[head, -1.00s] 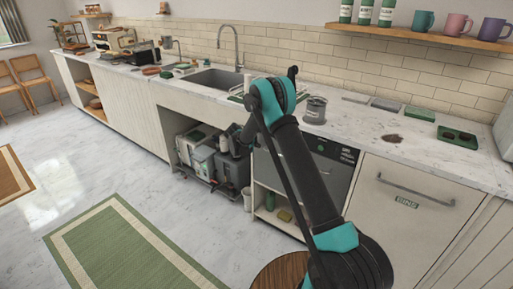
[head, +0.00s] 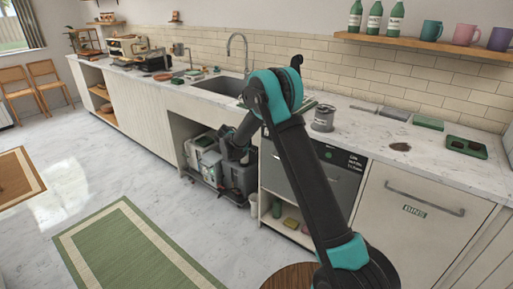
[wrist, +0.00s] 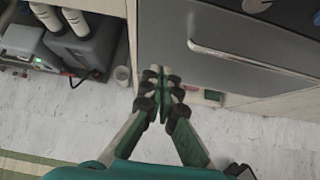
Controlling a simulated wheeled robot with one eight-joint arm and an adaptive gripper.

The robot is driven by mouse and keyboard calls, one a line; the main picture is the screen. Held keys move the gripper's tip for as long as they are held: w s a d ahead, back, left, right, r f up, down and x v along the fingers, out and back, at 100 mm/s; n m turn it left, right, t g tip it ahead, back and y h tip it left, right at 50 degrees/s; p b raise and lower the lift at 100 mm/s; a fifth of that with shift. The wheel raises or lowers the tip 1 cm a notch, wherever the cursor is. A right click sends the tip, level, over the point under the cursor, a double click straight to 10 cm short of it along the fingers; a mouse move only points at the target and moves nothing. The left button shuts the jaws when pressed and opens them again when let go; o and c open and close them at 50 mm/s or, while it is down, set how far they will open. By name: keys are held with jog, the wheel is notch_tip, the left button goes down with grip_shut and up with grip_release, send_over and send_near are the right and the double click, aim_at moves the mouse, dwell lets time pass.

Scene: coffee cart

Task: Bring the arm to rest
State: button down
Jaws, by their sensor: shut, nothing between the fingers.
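My arm (head: 305,170) rises in the head view in front of the counter, bent at a teal-banded elbow. Its far part points down toward the open bay under the sink, and the fingertips are hidden or too small to tell there. In the wrist view my gripper (wrist: 162,88) is shut, fingertips together, with nothing between them. It points down past the front of a grey appliance (wrist: 235,50) with a bar handle, above the pale floor (wrist: 250,140). It looks apart from both, though the exact gap cannot be told.
The marble counter (head: 365,128) carries a grey canister (head: 323,118) and a green tray (head: 466,147). Grey containers (head: 207,160) stand in the open bay under the sink. A small white cup (wrist: 122,75) stands beside the appliance.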

jog(key=s+d+r+m+g+y, duration=0.1)
jog(key=s+d+r+m, duration=0.4)
jog(key=s+d+m, duration=0.35)
jog(key=s+d+r+m+g+y, duration=0.15)
jog(key=s+d+r+m, duration=0.3)
jog(key=s+d, duration=0.6)
jog(key=s+d+f+m+y, duration=0.1)
jog(key=s+m, duration=0.6)
jog(key=s, duration=0.7)
jog(key=s+d+f+m+g+y, duration=0.1)
jog(key=s+d+f+m+y, duration=0.1)
jog(key=s+m, duration=0.6)
jog(key=s+d+f, duration=0.1)
jog(key=s+d, duration=0.1)
jog(key=s, duration=0.4)
jog(key=shift+s+m, duration=0.15)
jog(key=shift+m, duration=0.15)
jog(key=shift+f, duration=0.1)
